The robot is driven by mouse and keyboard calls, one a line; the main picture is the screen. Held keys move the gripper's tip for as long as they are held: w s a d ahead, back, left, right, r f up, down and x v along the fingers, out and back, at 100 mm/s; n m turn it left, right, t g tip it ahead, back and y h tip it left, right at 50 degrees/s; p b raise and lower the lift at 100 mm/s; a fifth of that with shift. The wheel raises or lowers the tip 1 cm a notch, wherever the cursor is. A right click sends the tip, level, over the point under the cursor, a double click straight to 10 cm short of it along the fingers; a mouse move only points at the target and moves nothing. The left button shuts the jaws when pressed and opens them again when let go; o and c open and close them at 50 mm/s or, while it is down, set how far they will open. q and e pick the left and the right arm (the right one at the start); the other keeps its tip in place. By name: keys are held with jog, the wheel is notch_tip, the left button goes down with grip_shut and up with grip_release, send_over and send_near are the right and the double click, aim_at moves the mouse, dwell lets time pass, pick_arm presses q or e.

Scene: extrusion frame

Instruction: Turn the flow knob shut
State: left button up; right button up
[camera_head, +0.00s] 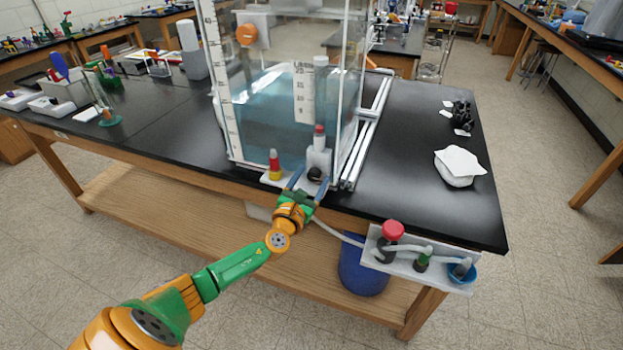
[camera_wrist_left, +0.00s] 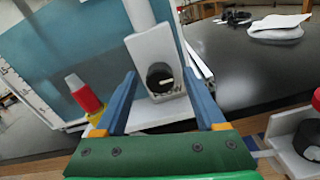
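The flow knob (camera_head: 315,174) is a black round dial low on a white block at the front of the clear water tank (camera_head: 275,110). In the left wrist view the knob (camera_wrist_left: 159,78) has a white pointer mark lying nearly level, above partly hidden lettering. My left gripper (camera_head: 310,182) is just in front of it at the table's front edge. Its blue fingers are apart, one on each side of the knob in the left wrist view, with visible gaps. Whether the fingertips reach around the knob is unclear. My right gripper is not in view.
A red-and-yellow piece (camera_head: 274,166) stands left of the knob. A red-topped valve (camera_head: 392,231) sits on a white bracket at the right front edge, joined by a hose. A blue bucket (camera_head: 362,268) is below. The black tabletop (camera_head: 415,150) on the right is mostly clear.

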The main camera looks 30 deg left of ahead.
pick_arm(q)
jog(key=v, duration=0.7)
dwell(0.4)
